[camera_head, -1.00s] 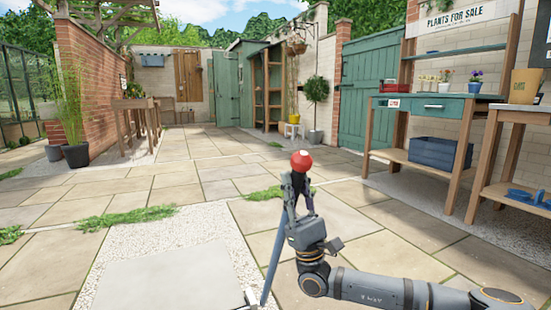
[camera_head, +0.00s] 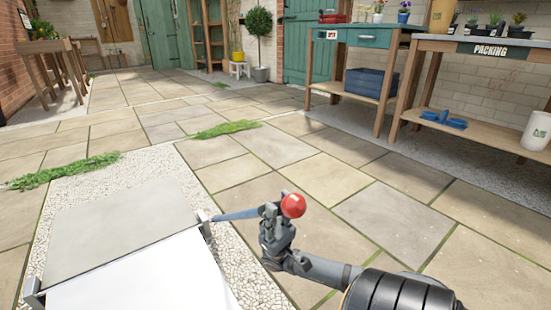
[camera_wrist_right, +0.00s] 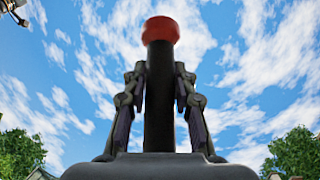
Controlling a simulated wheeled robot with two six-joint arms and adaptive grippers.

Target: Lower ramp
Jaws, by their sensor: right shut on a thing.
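A lever with a red knob (camera_head: 293,205) and a blue-grey bar (camera_head: 237,214) shows in the head view. The bar runs left to a small bracket (camera_head: 205,222) at the edge of a white surface (camera_head: 140,275). My right gripper (camera_head: 274,228) is shut on the lever just below the knob. In the right wrist view the dark handle (camera_wrist_right: 159,95) stands between my two fingers, with the red knob (camera_wrist_right: 161,30) beyond them. A flat grey panel (camera_head: 120,225), perhaps the ramp, lies beyond the white surface. I cannot tell whether it touches the ground. My left gripper is out of view.
White gravel (camera_head: 155,165) borders the grey panel. Open paving (camera_head: 290,150) spreads ahead and right, with grass tufts (camera_head: 225,130) in the joints. A green-topped bench (camera_head: 350,38) and a packing bench (camera_head: 435,45) stand at the right. A white bin (camera_head: 537,130) is at the far right.

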